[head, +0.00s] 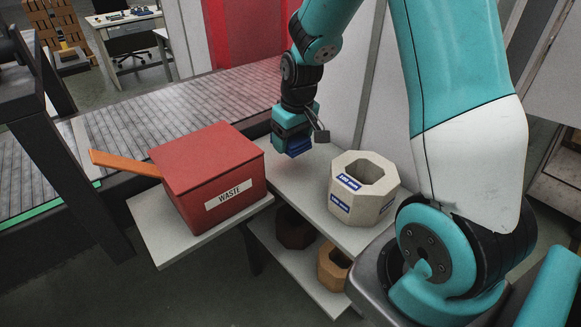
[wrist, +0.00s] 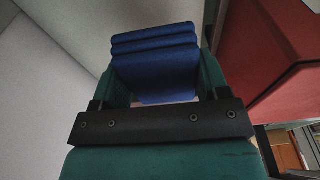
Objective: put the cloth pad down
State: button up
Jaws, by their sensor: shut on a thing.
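The cloth pad (wrist: 155,65) is blue and looks folded in layers. My gripper (wrist: 155,85) is shut on it, with one teal finger on each side in the wrist view. In the head view my gripper (head: 297,146) points down and the pad (head: 299,148) shows as a small blue piece at its tip. It is over the grey shelf top, between the red waste bin and the pale octagonal block. I cannot tell for sure how high the pad is above the surface.
The red bin marked WASTE (head: 216,172) stands left, with an orange bar (head: 125,164) sticking out. The pale hollow block (head: 361,190) stands right on the grey shelf (head: 308,198). Darker hollow blocks (head: 333,268) sit below. A conveyor (head: 150,104) lies behind; a pale wall is close.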

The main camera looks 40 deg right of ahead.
aim_at(295, 139)
notch_tip(295, 139, down, 9)
jog(key=shift+r, duration=0.2)
jog(key=shift+f, duration=0.1)
jog(key=o, duration=0.9)
jog(key=r, duration=0.4)
jog(key=s+r, duration=0.1)
jog(key=r, duration=0.7)
jog(key=shift+s+a, duration=0.2)
jog(key=shift+s, duration=0.2)
jog(key=s+a+r+n+y, duration=0.1)
jog(key=s+a+r, duration=0.2)
jog(key=a, duration=0.3)
jog(key=s+a+r+n+y, duration=0.1)
jog(key=s+a+r+n, duration=0.1)
jog(key=s+a+r, duration=0.3)
jog(key=s+a+r+n+g+y, duration=0.1)
jog(key=s+a+r+n+y, duration=0.1)
jog(key=s+a, duration=0.9)
jog(key=shift+s+r+n+g, duration=0.3)
jog(key=shift+s+r+n, duration=0.3)
jog(key=shift+r+n, duration=0.15)
